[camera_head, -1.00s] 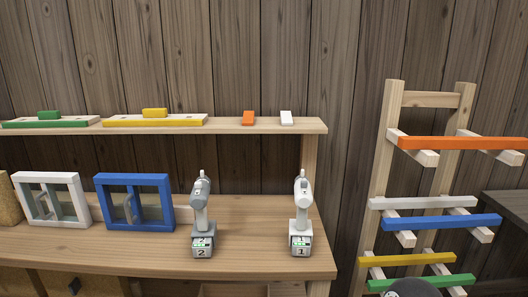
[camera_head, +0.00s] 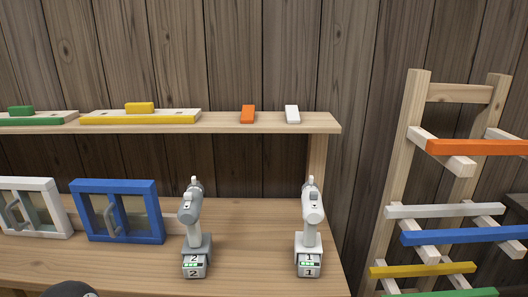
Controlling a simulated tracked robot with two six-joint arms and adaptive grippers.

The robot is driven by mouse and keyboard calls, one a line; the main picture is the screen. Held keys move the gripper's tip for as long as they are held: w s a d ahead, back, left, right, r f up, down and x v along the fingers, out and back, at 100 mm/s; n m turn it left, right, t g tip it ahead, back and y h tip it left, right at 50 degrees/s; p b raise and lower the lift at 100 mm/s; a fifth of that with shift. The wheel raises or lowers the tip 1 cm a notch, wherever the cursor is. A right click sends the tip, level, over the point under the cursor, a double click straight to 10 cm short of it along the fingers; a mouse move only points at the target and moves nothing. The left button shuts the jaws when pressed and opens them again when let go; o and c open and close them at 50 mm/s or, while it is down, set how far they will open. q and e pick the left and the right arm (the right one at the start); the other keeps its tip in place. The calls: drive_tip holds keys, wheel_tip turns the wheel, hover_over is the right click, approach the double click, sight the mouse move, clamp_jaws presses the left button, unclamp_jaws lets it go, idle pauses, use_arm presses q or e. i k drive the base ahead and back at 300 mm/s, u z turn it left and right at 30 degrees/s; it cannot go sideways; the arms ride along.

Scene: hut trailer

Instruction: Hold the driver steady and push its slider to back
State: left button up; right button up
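Two drivers stand upright on the wooden bench. The grey driver (camera_head: 193,225), marked 2, stands left of the white driver (camera_head: 310,225), marked 1. Each has a battery base with green lights and a small light knob on top of its body. The slider and its position are too small to tell on either driver. Neither of my grippers shows in this view, and nothing touches the drivers.
The bench (camera_head: 250,275) is clear between and in front of the drivers. A blue-framed window (camera_head: 158,212) and a white-framed window (camera_head: 69,215) stand to the left. A shelf (camera_head: 215,128) with small blocks runs above. A rack with coloured bars (camera_head: 408,120) stands at right.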

sight(187, 196)
drive_tip(key=u, duration=0.05)
drive_tip(key=i, duration=0.45)
drive_tip(key=u, duration=0.65)
